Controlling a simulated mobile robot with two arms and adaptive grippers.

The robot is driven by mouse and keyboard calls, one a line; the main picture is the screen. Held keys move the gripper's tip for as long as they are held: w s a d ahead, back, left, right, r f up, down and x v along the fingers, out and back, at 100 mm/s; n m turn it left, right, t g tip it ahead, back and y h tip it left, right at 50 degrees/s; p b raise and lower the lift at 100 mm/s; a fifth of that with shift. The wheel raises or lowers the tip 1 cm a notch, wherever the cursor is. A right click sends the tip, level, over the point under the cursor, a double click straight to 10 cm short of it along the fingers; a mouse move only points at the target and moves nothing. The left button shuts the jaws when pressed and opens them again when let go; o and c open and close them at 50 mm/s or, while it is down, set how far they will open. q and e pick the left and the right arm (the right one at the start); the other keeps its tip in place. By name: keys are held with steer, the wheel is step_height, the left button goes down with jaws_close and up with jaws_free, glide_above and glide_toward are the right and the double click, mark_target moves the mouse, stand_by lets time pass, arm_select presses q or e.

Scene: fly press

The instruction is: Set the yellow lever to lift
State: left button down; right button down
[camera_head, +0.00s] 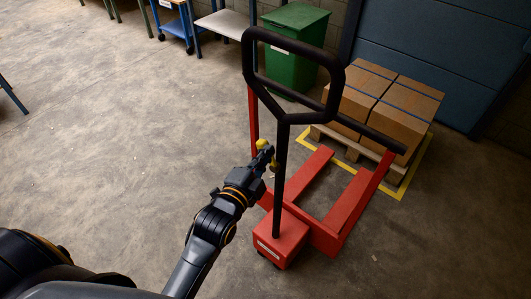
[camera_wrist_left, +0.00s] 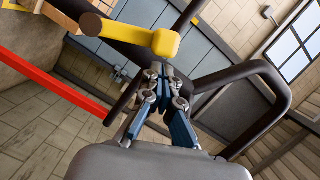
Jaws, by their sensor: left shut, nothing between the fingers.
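The yellow lever (camera_head: 262,144) sits beside the black shaft of the red pallet truck (camera_head: 280,238). In the left wrist view the yellow lever (camera_wrist_left: 135,36) runs across the upper left, with a thick squared end at the right. My left gripper (camera_head: 267,156) is at the lever, left of the shaft. In the left wrist view its fingers (camera_wrist_left: 160,78) are shut and empty, just below the lever's thick end in the picture. I cannot tell whether they touch it. My right gripper is in neither view.
The truck's black loop handle (camera_head: 248,70) rises above my gripper; it also shows in the left wrist view (camera_wrist_left: 275,85). Boxes (camera_head: 405,115) stand on a wooden pallet inside a yellow floor marking. A green bin (camera_head: 290,65) is behind. The floor at left is clear.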

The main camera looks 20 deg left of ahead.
arm_select(q)
steer(key=n+p, duration=0.1)
steer(key=a+p, duration=0.1)
steer(key=p, duration=0.1)
steer(key=shift+w+a+f+n, duration=0.1)
steer(key=shift+w+a+n, duration=0.2)
steer(key=shift+n, duration=0.1)
steer(key=shift+p, duration=0.3)
